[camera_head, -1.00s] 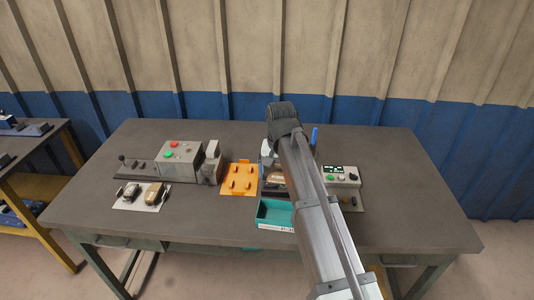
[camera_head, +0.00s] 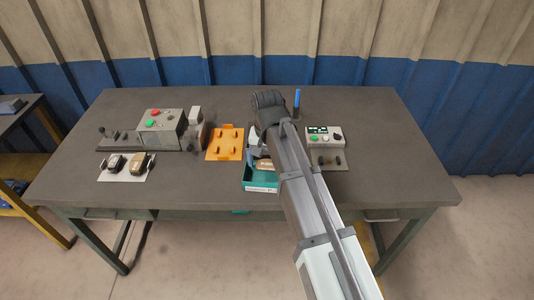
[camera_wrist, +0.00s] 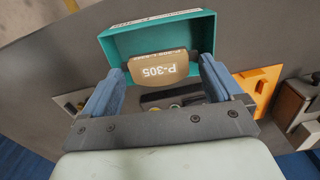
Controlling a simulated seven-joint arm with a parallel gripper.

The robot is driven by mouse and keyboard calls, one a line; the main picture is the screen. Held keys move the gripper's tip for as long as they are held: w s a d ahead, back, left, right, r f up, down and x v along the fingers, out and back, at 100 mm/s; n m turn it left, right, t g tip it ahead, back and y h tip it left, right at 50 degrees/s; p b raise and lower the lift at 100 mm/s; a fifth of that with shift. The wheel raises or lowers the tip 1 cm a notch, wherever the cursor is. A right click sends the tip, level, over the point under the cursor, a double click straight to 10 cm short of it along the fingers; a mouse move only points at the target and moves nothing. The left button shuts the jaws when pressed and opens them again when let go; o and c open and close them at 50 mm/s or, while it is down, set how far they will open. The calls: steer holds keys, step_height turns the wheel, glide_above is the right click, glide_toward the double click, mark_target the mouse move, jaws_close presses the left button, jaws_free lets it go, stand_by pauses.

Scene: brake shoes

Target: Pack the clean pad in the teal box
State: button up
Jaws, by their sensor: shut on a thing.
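My gripper (camera_wrist: 160,76) is shut on a tan pad (camera_wrist: 158,66) marked P-305, with a blue-grey finger on each side of it. The teal box (camera_wrist: 150,37) lies beneath and beyond the pad in the wrist view. In the head view the teal box (camera_head: 262,187) stands at the table's front, and the pad (camera_head: 268,161) is at its back part. The pad overlaps the box opening; I cannot tell how deep it sits. My arm hides the box's right side in the head view.
An orange pegged plate (camera_head: 225,143) lies just left of the box. A white mat (camera_head: 126,175) with two pads is farther left, before a grey button box (camera_head: 160,128). A small control panel (camera_head: 324,136) and a blue upright thing (camera_head: 297,102) stand right of my arm.

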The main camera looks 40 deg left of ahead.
steer(key=shift+f, duration=3.55)
steer(key=o, duration=0.8)
steer(key=shift+r, duration=4.5)
